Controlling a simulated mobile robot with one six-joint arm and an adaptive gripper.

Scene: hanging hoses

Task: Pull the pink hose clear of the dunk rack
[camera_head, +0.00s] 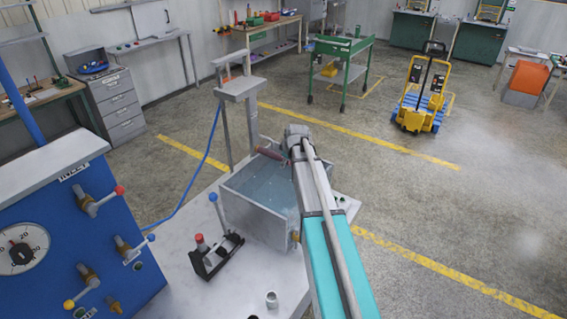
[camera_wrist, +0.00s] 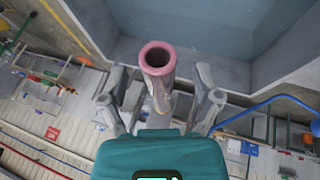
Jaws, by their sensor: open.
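The pink hose (camera_wrist: 158,58) shows its open round end toward the camera in the wrist view, and its body runs back between my fingers. My gripper (camera_wrist: 168,88) is open, with fingers left and right of the hose; I cannot tell whether either touches it. In the head view, a dark pinkish-red piece (camera_head: 270,154), apparently the hose, shows above the tank beside the end of my arm. The fingers are hard to make out there. The grey dunk rack (camera_head: 240,87) stands on posts at the tank's back left.
The grey water tank (camera_head: 254,223) sits on a pale table, and its wall fills the upper wrist view. A blue valve panel (camera_head: 75,255) and a black stand (camera_head: 216,258) with upright handle are to the left. A blue hose (camera_head: 209,147) hangs behind.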

